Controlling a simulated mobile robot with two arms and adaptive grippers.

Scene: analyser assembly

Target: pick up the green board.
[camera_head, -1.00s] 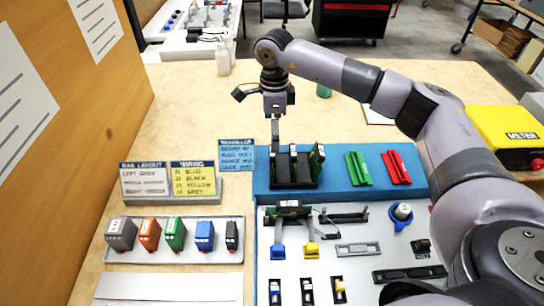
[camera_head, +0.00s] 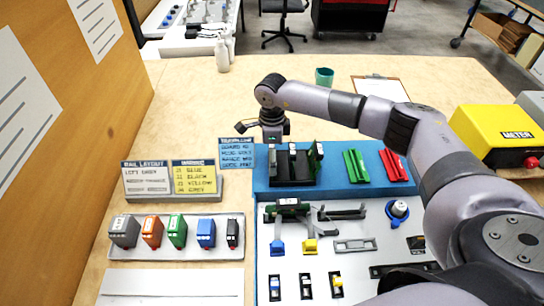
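A green board-like piece (camera_head: 355,166) lies on the blue mat (camera_head: 338,193), beside a red one of similar shape. A black rack (camera_head: 290,180) stands left of it, with a narrow green-edged upright part (camera_head: 316,156) at its right side. Another green piece (camera_head: 289,205) sits on the white panel in front. Which is the task's board is not certain. My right gripper (camera_head: 273,132) is just behind the rack's left part, left of the flat green piece. Its fingertips are small and partly hidden, so its opening cannot be told. My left gripper is not in view.
The red piece (camera_head: 394,166) lies right of the green one. A tray (camera_head: 176,252) holds several coloured modules. Small signs (camera_head: 196,178) stand at the left. A yellow meter (camera_head: 498,132) stands at the right. The wooden table behind my gripper is mostly clear.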

